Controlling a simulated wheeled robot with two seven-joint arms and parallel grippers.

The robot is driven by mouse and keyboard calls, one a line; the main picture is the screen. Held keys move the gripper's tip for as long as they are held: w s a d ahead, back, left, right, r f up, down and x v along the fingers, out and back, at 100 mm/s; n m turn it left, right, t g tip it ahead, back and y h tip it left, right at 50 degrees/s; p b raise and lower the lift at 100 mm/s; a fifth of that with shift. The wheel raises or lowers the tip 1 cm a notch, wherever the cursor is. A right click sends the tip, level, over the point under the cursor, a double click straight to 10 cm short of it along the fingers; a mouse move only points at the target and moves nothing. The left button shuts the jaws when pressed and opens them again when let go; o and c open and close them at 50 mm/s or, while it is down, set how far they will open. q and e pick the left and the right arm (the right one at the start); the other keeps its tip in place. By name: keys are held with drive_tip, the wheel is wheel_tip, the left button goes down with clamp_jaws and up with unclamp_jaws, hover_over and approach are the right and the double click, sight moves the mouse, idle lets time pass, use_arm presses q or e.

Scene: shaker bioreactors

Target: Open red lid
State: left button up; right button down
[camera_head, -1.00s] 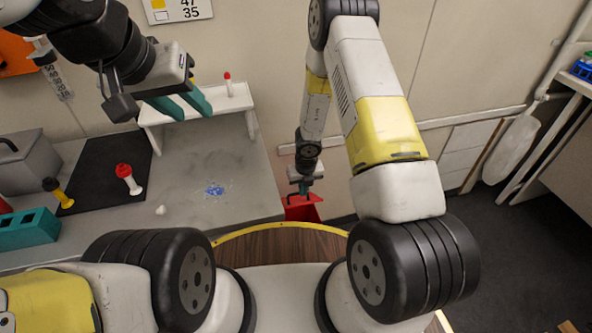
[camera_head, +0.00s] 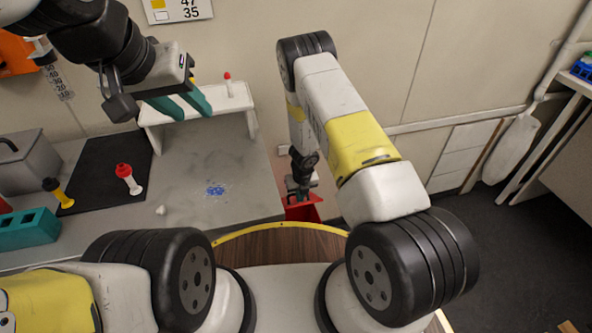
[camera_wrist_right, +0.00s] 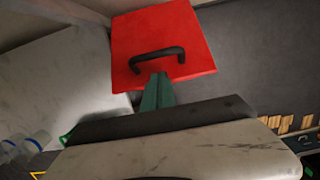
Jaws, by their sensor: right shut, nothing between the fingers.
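The red lid (camera_wrist_right: 180,35) is a flat red square with a black arched handle (camera_wrist_right: 158,53) in the right wrist view. In the head view, the red lid (camera_head: 312,212) shows low beside the bench end, partly hidden by my right gripper (camera_head: 300,193). In the wrist view, the teal fingers of my right gripper (camera_wrist_right: 162,78) are shut together, with the tips just below the handle in the picture. I cannot tell whether they touch it. My left gripper (camera_head: 194,114) is open and empty above the bench, in front of the small white shelf.
The grey bench (camera_head: 205,165) carries a white shelf (camera_head: 205,102), a red-capped tube (camera_head: 129,178), a yellow tube with a black cap (camera_head: 57,191) and a teal block (camera_head: 28,227). A wall stands behind. Dark floor lies open at the right.

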drive_tip(key=shift+w+a+f, duration=0.1)
drive_tip(key=shift+w+a, duration=0.05)
drive_tip(key=shift+w, duration=0.6)
drive_tip(key=shift+w+a+r, duration=0.15)
drive_tip(key=shift+w+r, duration=0.3)
drive_tip(key=shift+w, duration=0.2)
drive_tip(key=w+a+r, duration=0.1)
drive_tip(key=w+r, duration=0.2)
drive_tip(key=w, duration=0.5)
drive_tip(key=shift+w+a, duration=0.25)
drive_tip(key=shift+a, duration=0.05)
drive_tip(key=shift+r, duration=0.2)
